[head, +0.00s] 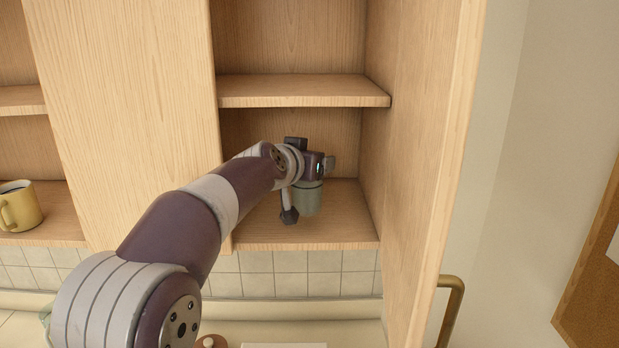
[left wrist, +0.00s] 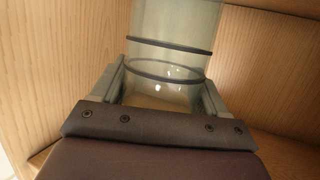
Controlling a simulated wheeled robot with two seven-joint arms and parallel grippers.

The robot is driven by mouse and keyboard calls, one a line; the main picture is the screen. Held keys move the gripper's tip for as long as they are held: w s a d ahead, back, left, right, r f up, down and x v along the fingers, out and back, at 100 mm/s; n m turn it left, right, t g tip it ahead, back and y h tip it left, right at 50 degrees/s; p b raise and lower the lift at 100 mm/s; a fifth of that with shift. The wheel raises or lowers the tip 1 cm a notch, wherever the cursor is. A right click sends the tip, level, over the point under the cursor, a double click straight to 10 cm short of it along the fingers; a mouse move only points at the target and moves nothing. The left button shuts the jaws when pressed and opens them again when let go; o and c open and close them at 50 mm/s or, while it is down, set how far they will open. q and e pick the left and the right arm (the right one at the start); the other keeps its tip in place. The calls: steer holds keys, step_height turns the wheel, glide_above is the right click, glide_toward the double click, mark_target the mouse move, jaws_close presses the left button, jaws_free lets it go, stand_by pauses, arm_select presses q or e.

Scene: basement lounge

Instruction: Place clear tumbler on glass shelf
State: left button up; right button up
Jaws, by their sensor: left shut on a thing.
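The clear tumbler (head: 308,198) is a see-through, slightly grey-green glass inside the lower compartment of the wooden cabinet. In the left wrist view the tumbler (left wrist: 172,60) shows two dark rings around it and sits between the fingers. My left gripper (head: 305,185) is shut on it, reaching in from the left; the fingers also show in the left wrist view (left wrist: 164,88). The tumbler is just above or on the lower wooden shelf (head: 340,225); I cannot tell whether it touches. My right gripper is not in view.
A middle shelf board (head: 300,92) is close above my gripper. The cabinet's right side wall (head: 410,150) stands to the right. A yellow mug (head: 22,207) is on the shelf at far left. A brass-coloured handle (head: 452,305) is at lower right. The lower shelf right of the tumbler is clear.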

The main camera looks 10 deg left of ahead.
arm_select(q)
steer(key=f, duration=0.2)
steer(key=shift+w+d+f+b, duration=0.15)
steer(key=shift+w+f+b, duration=0.25)
steer(key=shift+f, duration=0.4)
steer(key=shift+v, duration=1)
steer(key=shift+w+d+f+b, duration=0.1)
steer(key=shift+w+f+b, duration=0.2)
steer(key=shift+b, duration=0.05)
steer(key=o, duration=1.5)
steer(key=shift+w+d, duration=0.1)
steer(key=shift+w, duration=0.2)
steer(key=shift+s+r, duration=0.1)
steer(key=shift+s, duration=0.15)
steer(key=shift+s+r+p, duration=0.15)
steer(key=shift+r+p, duration=0.1)
steer(key=shift+p, duration=0.1)
steer(key=shift+s+b, duration=0.25)
steer(key=shift+b, duration=0.05)
steer(key=b+v, duration=0.3)
steer(key=v, duration=0.8)
steer(key=shift+r+b, duration=0.1)
steer(key=shift+b, duration=0.2)
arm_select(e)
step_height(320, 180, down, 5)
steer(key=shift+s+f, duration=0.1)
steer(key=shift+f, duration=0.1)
